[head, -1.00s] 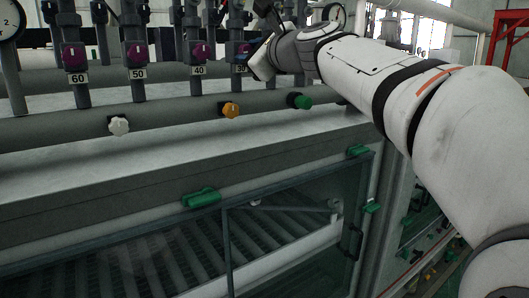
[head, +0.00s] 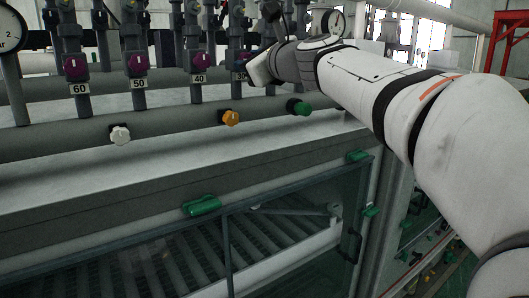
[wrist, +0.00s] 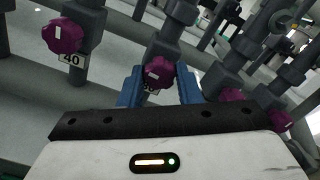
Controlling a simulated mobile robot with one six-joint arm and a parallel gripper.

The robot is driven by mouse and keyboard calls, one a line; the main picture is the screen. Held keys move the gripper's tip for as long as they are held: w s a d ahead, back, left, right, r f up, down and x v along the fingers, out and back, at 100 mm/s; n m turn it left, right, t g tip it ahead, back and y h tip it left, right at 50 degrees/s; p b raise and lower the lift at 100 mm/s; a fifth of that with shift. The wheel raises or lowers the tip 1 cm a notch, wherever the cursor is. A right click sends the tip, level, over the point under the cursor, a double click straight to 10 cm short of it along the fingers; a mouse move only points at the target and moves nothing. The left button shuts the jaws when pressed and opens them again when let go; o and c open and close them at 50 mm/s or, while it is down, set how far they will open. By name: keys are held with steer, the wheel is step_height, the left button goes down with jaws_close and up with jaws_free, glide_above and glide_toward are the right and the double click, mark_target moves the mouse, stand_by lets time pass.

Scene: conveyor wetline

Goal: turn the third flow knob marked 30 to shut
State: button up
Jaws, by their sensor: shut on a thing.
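The purple knob marked 30 (wrist: 157,73) sits on its grey vertical pipe in the wrist view, its white pointer line tilted a little from the picture's horizontal. My gripper (wrist: 159,78) has one blue finger on each side of this knob and is shut on it. The white number label (wrist: 150,89) below the knob is mostly hidden by my gripper. In the head view my wrist covers most of the knob, and only part of its label (head: 239,77) shows.
Purple knobs marked 40 (head: 200,61), 50 (head: 137,65) and 60 (head: 76,67) stand in a row to the left. White (head: 120,135), orange (head: 231,118) and green (head: 299,107) knobs sit on the lower pipe. More purple knobs (wrist: 278,121) are close on the right.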

steer(key=shift+m, duration=0.3)
steer(key=shift+m+p, duration=0.7)
steer(key=shift+m, duration=0.1)
steer(key=shift+m+p, duration=0.45)
steer(key=shift+m, duration=0.35)
steer(key=shift+f+m, duration=0.15)
steer(key=shift+m, duration=0.95)
steer(key=m, duration=0.2)
steer(key=shift+m, duration=0.4)
